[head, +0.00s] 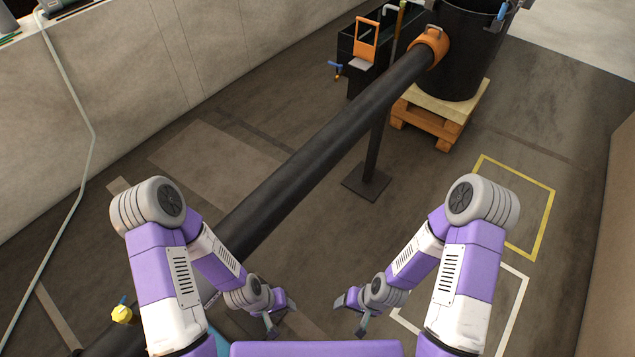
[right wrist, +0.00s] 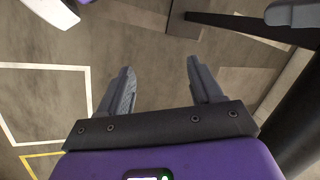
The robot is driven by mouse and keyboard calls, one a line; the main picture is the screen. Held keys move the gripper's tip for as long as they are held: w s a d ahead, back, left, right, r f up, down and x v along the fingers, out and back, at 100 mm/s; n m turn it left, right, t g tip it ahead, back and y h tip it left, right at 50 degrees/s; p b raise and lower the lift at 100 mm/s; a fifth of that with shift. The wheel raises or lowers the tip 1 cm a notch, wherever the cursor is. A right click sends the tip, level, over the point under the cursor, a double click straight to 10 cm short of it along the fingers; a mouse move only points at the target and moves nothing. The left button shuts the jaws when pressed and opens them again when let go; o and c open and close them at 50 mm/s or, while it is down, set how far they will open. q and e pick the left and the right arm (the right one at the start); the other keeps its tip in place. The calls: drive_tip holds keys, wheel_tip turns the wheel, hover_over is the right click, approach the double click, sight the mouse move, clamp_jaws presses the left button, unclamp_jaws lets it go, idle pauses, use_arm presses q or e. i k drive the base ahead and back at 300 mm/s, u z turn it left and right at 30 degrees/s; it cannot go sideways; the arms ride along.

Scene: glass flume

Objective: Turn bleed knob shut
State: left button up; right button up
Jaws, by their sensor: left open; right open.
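I cannot tell for certain which part is the bleed knob. A small yellow fitting with a blue top (head: 122,312) sits by the black pipe (head: 310,165) at lower left, left of my left arm. A small blue-handled tap (head: 336,68) shows on the dark tank at the top. My left gripper (head: 273,318) is open and empty, low in the middle, apart from both. My right gripper (head: 352,316) is open and empty to its right. In the right wrist view its two fingers (right wrist: 160,88) stand apart over bare floor.
The pipe runs diagonally to a black barrel (head: 468,50) on a wooden pallet (head: 430,115). A post on a square foot (head: 366,183) supports it. An orange-handled part (head: 367,38) stands by the dark tank (head: 352,85). Floor at right is clear, with a yellow outline (head: 537,222).

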sight(122, 315)
drive_tip(key=u, duration=1.75)
drive_tip(key=k, duration=1.05)
drive_tip(key=u, duration=0.6)
drive_tip(key=i, duration=0.8)
drive_tip(key=u, duration=0.25)
